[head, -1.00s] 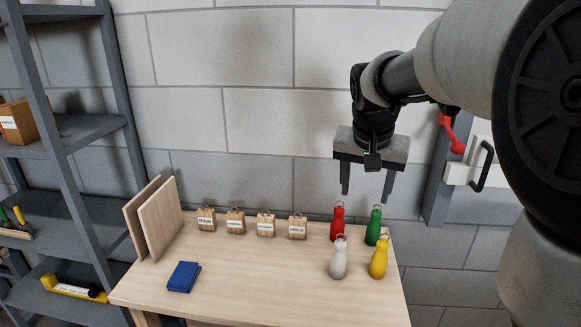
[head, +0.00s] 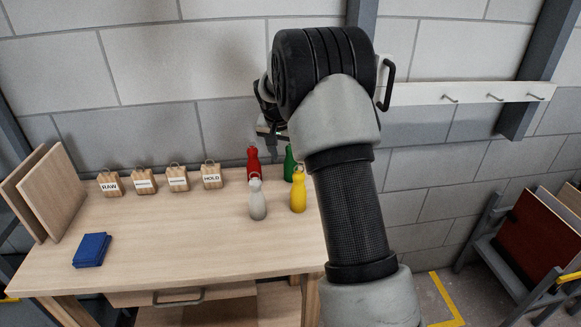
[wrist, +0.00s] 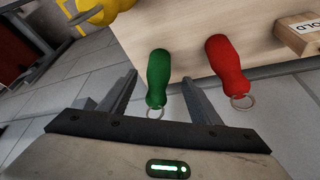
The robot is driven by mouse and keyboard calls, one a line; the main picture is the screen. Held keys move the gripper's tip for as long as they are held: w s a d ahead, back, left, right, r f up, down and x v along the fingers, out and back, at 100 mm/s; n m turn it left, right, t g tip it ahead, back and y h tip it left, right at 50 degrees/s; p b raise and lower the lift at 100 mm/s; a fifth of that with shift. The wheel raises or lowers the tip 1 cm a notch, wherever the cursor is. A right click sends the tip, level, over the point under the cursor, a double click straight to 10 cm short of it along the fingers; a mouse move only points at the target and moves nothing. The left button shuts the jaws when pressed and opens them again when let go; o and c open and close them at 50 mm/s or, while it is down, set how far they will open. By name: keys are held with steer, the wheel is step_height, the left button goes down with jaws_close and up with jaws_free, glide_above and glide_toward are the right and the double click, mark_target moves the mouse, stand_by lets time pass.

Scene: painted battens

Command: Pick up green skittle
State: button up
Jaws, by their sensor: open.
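The green skittle (head: 289,163) stands near the back right of the table, partly hidden by my arm in the head view. In the wrist view the green skittle (wrist: 158,75), with a ring at its top, shows between the two fingers of my gripper (wrist: 159,79). The fingers are open, one on each side, with gaps to it; I cannot tell how far apart in depth they are. In the head view my arm hides most of the gripper. The red skittle (head: 253,163) stands just left of the green one; it also shows in the wrist view (wrist: 227,64).
A white skittle (head: 257,200) and a yellow skittle (head: 298,193) stand in front. Several labelled wooden blocks, including HOLD (head: 211,176), line the table's (head: 170,240) back. A blue block (head: 91,249) and upright boards (head: 50,190) are at left. The table's front middle is clear.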

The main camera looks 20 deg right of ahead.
mark_target(291, 166)
steer(key=x, duration=0.6)
steer(key=shift+d+f, duration=0.25)
steer(key=shift+f, duration=0.05)
steer(key=c, duration=1.2)
steer(key=shift+r+p, duration=0.35)
steer(key=shift+r, duration=4.7)
